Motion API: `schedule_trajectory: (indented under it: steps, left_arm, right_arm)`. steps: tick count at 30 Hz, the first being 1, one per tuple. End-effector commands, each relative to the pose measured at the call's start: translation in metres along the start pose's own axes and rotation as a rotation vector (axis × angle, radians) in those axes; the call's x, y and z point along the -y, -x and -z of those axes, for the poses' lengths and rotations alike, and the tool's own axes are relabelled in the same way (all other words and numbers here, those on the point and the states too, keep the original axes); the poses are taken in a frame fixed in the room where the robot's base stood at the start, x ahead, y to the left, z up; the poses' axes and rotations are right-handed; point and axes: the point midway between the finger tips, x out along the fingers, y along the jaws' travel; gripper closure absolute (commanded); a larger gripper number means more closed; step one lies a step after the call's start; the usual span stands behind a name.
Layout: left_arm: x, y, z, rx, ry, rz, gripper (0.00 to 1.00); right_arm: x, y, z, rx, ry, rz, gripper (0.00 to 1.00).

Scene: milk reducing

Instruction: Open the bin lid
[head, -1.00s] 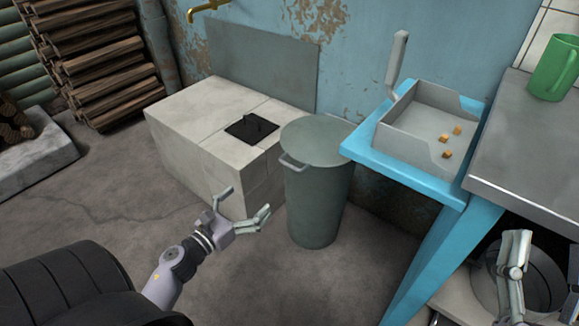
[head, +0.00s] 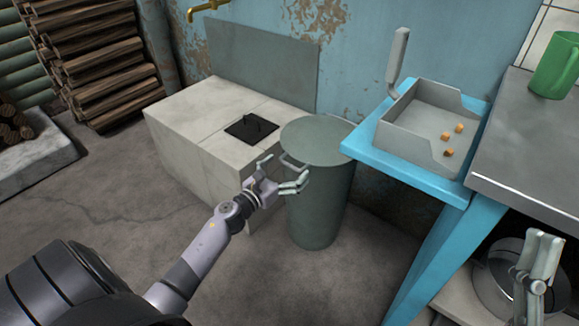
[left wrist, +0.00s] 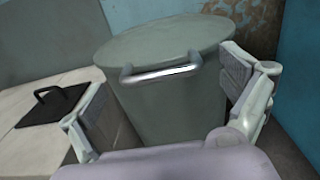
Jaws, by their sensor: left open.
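A grey-green round bin (head: 318,208) stands on the floor, with its flat lid (head: 318,140) closed on top. A metal handle (head: 294,162) sticks out at the lid's front left edge. My left gripper (head: 284,172) is open and empty, just in front of the handle. In the left wrist view the handle (left wrist: 161,73) lies ahead, between and beyond the two open fingers (left wrist: 172,95), apart from them. My right gripper (head: 536,270) shows at the lower right, away from the bin; its jaw state is unclear.
A pale block stove (head: 180,125) with a black plate (head: 251,128) stands left of the bin. A blue table (head: 420,175) with a grey tray (head: 395,141) holding several small cubes is close on the right. The floor at left is open.

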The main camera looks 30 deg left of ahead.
Motion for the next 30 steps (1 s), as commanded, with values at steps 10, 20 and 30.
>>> schedule_trajectory:
  steps: [10, 20, 30]
  left_arm:
    - [-0.0001, -0.0137, -0.0004, 0.000, -0.001, 0.000, 0.04]
    - [-0.0001, -0.0133, -0.0003, 0.000, -0.001, 0.000, 0.18]
    - [0.0002, -0.0132, -0.0002, 0.000, -0.001, 0.001, 0.41]
  right_arm:
    - [0.0007, 0.0006, 0.0065, -0.036, -0.002, 0.001, 0.45]
    - [0.0008, 0.0006, 0.0064, -0.035, -0.002, 0.001, 0.45]
    - [0.0007, 0.0006, 0.0061, -0.034, -0.002, 0.001, 0.45]
